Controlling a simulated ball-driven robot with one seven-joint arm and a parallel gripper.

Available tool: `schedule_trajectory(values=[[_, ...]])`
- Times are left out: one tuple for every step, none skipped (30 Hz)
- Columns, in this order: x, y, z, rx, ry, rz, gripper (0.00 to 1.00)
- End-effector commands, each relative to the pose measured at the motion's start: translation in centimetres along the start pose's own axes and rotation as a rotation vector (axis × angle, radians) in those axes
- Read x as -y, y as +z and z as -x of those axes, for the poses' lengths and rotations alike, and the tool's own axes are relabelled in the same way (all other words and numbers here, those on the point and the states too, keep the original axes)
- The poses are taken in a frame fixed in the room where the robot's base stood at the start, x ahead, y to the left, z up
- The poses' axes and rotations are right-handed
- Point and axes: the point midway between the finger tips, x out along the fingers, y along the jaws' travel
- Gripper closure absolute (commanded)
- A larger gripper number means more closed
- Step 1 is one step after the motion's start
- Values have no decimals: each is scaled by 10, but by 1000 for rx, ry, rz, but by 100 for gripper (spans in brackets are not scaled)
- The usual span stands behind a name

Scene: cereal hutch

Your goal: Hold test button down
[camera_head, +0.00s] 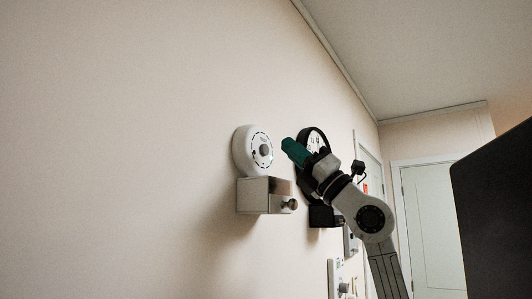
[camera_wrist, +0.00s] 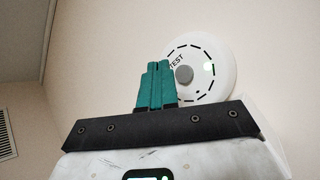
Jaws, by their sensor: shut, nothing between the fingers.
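A round white alarm (camera_head: 252,150) is mounted on the wall, with a grey round button (camera_head: 264,150) at the middle of its face. In the wrist view the alarm (camera_wrist: 205,70) shows the word TEST beside its grey button (camera_wrist: 184,75). My gripper (camera_head: 289,146) has green fingers, shut and empty, pointing toward the alarm from its right, with a visible gap in the head view. In the wrist view my gripper's fingertips (camera_wrist: 158,66) appear just left of the button and overlap part of the alarm's face. I cannot tell the exact depth gap.
A pale box with a knob (camera_head: 265,195) is on the wall directly below the alarm. A dark-rimmed round clock (camera_head: 318,138) is behind my gripper. White doors (camera_head: 433,220) stand at the far right. The wall left of the alarm is bare.

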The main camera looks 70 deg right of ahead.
Motion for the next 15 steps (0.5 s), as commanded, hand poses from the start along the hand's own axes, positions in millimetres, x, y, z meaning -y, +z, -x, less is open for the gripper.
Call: schedule_trajectory(values=[[2, -2, -6, -1, 0, -4, 100], [4, -3, -8, -1, 0, -4, 100], [6, -5, -10, 0, 0, -4, 100], [7, -6, -11, 0, 0, -3, 100], [8, -7, -13, 1, 0, -2, 100], [9, -8, -14, 1, 0, -2, 100], [10, -9, -15, 0, 0, -2, 100], [10, -10, -16, 0, 0, -3, 100], [11, -11, -16, 0, 0, -2, 100], [11, -11, -17, 0, 0, -2, 100], [12, -12, -17, 0, 0, -2, 100], [12, -12, -17, 0, 0, -2, 100], [12, -12, -17, 0, 0, -1, 100], [12, -12, -17, 0, 0, -1, 100], [12, -12, -17, 0, 0, -1, 100]])
